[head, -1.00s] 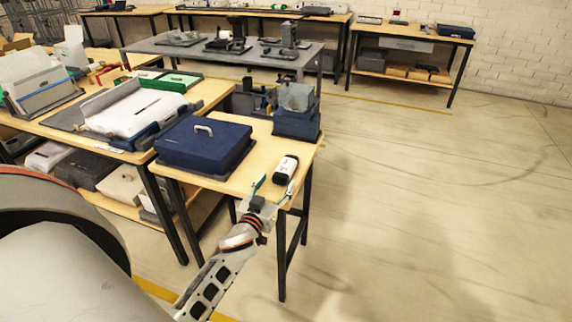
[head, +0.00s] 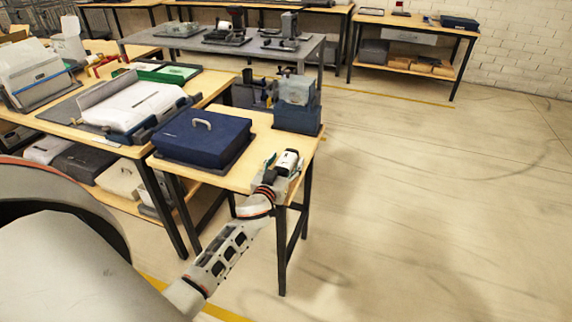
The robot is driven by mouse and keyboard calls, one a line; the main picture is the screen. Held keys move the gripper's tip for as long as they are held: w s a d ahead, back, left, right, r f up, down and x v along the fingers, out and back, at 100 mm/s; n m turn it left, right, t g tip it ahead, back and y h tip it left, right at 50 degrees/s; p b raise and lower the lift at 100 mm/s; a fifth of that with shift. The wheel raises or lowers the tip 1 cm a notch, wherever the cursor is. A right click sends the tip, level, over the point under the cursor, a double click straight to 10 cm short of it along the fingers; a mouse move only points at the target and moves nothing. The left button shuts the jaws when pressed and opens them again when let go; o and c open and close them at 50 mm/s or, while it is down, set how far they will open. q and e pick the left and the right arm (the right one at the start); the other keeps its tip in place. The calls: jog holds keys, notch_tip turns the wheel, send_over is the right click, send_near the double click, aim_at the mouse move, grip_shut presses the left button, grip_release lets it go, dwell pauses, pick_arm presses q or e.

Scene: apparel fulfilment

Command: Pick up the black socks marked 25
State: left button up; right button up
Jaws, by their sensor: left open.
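A small black-and-white bundle (head: 288,160), which looks like the socks, lies near the front right corner of the small wooden table (head: 238,178). Its marking is too small to read. My left gripper (head: 284,167) is open at the bundle, with one finger on either side of its near end. I cannot tell whether the fingers touch it. The gripper hides the near end of the bundle. My right gripper is not in view.
A dark blue case (head: 203,138) with a pale handle lies left of the bundle. A blue-grey bin (head: 297,118) stands behind it. A white machine (head: 133,104) sits on the table to the left. The floor at right is clear.

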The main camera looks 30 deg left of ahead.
pick_arm(q)
jog(key=c, duration=1.2)
